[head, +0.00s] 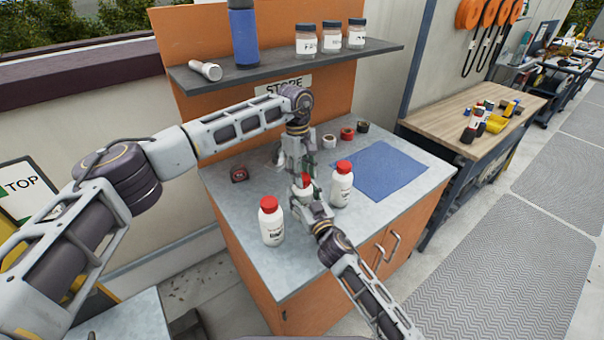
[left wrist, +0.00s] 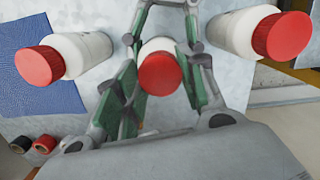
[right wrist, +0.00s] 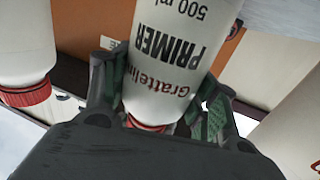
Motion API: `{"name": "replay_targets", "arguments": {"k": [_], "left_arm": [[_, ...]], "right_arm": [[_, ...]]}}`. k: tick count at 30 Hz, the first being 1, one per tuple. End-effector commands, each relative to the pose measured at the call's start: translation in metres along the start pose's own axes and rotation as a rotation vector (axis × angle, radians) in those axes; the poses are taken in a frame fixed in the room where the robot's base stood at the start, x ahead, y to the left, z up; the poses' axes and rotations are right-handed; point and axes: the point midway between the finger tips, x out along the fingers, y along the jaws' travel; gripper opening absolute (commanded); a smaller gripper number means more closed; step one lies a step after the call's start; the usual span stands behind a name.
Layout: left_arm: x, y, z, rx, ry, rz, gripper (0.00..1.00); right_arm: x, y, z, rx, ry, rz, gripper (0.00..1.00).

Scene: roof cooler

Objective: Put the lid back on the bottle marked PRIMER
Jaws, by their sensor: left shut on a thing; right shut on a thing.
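The bottle marked PRIMER (right wrist: 165,60) is white and shows upside down in the right wrist view. It stands between two similar bottles on the counter. My right gripper (head: 306,197) is shut on its body. A red lid (left wrist: 158,74) is at the top of this bottle, between the fingers of my left gripper (left wrist: 166,82), which is shut on it. Red also shows at the bottle's neck in the right wrist view (right wrist: 147,125). I cannot tell whether the lid is fully seated. In the head view, my grippers hide much of the bottle and lid.
Red-lidded white bottles stand close by on the left (head: 271,230) and right (head: 341,188). A blue mat (head: 380,170) lies to the right. Tape rolls (head: 347,134) and a tape measure (head: 239,174) sit further back. A shelf (head: 280,62) overhangs the counter's rear.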

Motion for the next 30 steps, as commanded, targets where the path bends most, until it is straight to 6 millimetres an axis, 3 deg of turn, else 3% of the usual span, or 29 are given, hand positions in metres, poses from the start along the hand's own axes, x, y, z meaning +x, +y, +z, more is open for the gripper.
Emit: {"name": "replay_targets", "arguments": {"k": [30], "left_arm": [[-0.0003, 0.0015, 0.0004, 0.801, 0.001, -0.090, 0.33]], "right_arm": [[-0.0002, 0.0003, 0.0013, 0.000, -0.002, 0.001, 0.00]]}}
